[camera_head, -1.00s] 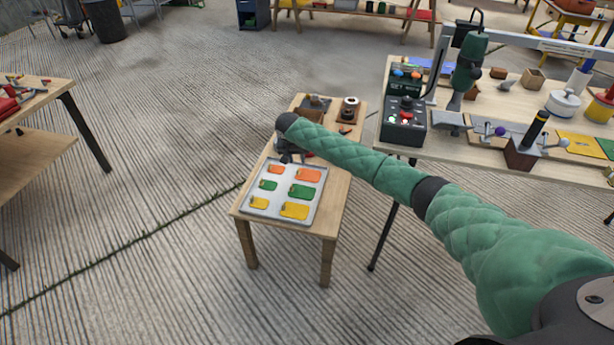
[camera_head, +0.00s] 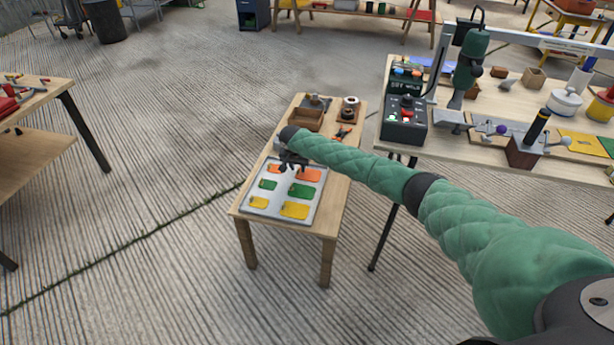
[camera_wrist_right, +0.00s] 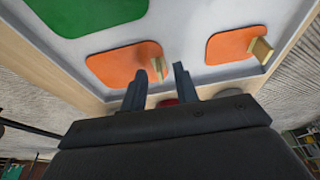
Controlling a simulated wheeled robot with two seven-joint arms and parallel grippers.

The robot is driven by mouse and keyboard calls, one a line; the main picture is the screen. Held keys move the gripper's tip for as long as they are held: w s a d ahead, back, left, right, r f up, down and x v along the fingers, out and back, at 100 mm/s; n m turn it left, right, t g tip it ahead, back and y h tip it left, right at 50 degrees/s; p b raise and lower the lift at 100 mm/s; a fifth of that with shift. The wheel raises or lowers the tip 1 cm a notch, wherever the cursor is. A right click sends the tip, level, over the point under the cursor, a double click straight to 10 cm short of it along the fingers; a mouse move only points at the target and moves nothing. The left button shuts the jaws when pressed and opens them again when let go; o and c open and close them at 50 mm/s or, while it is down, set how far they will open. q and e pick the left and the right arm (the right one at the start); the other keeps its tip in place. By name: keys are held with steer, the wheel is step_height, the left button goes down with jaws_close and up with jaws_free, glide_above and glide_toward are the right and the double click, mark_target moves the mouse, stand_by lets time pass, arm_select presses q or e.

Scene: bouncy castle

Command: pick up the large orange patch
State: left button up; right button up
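The large orange patch (camera_head: 310,174) lies at the back right of a light tray (camera_head: 270,213) on a small wooden table. It also shows in the right wrist view (camera_wrist_right: 112,66), with a small wooden tab (camera_wrist_right: 155,93). My right gripper (camera_head: 291,166) is over the back of the tray, by this patch's left end. In the wrist view its two fingers (camera_wrist_right: 162,73) are apart, with the tab seen between them. Whether they touch the tab cannot be told. The small orange patch (camera_wrist_right: 232,45) is to the right there. My left gripper is out of view.
Green and yellow patches, such as the large green one (camera_head: 302,191) and large yellow one (camera_head: 295,210), share the tray. A wooden box (camera_head: 306,118) and a spool (camera_head: 350,110) stand behind. A cluttered workbench (camera_head: 560,165) is to the right.

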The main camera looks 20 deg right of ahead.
steer(key=shift+f, duration=0.3)
steer(key=shift+c, duration=0.2)
jaws_close()
